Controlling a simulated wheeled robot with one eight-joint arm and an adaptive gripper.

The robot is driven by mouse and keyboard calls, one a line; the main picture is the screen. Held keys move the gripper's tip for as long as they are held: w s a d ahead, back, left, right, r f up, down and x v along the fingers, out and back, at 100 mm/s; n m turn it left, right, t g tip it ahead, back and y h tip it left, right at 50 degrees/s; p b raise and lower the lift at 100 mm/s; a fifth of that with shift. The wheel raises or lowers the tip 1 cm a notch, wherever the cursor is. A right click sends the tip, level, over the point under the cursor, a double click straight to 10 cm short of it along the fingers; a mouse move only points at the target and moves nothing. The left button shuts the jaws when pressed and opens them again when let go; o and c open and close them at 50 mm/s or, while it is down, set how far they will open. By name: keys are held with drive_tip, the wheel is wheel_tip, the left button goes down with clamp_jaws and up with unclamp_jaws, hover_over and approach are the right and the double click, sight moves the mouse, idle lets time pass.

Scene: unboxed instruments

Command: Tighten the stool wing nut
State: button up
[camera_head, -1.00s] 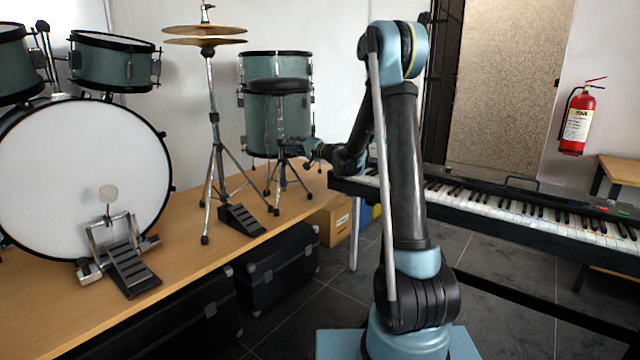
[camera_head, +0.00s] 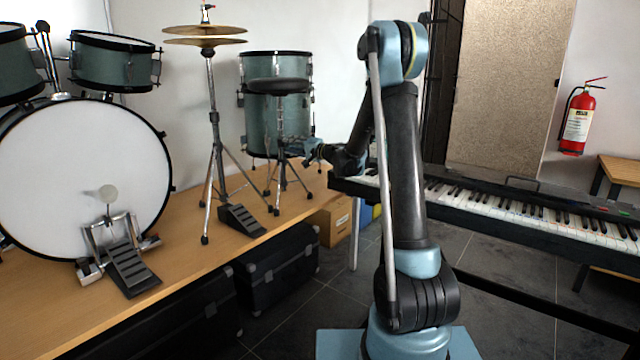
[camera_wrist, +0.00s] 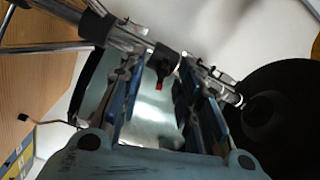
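The drum stool has a round black seat (camera_head: 279,86) on a metal post (camera_head: 281,122) with tripod legs. It stands on the wooden platform in front of a green floor tom. My gripper (camera_head: 308,149) is at the right side of the stool post, below the seat. In the wrist view the seat (camera_wrist: 268,108) is at the right and the post runs across the top. A small dark part with a red tip (camera_wrist: 160,77), likely the wing nut, hangs from the post between my gripper's fingers (camera_wrist: 163,72). The fingers are apart, with gaps on both sides of it.
A hi-hat stand (camera_head: 212,130) and bass drum (camera_head: 80,175) are left of the stool. A keyboard (camera_head: 530,208) stands to the right, behind my arm. The wooden platform (camera_head: 185,262) ends above black cases (camera_head: 280,268).

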idle(0.5)
drive_tip(key=v, duration=0.6)
idle(0.3)
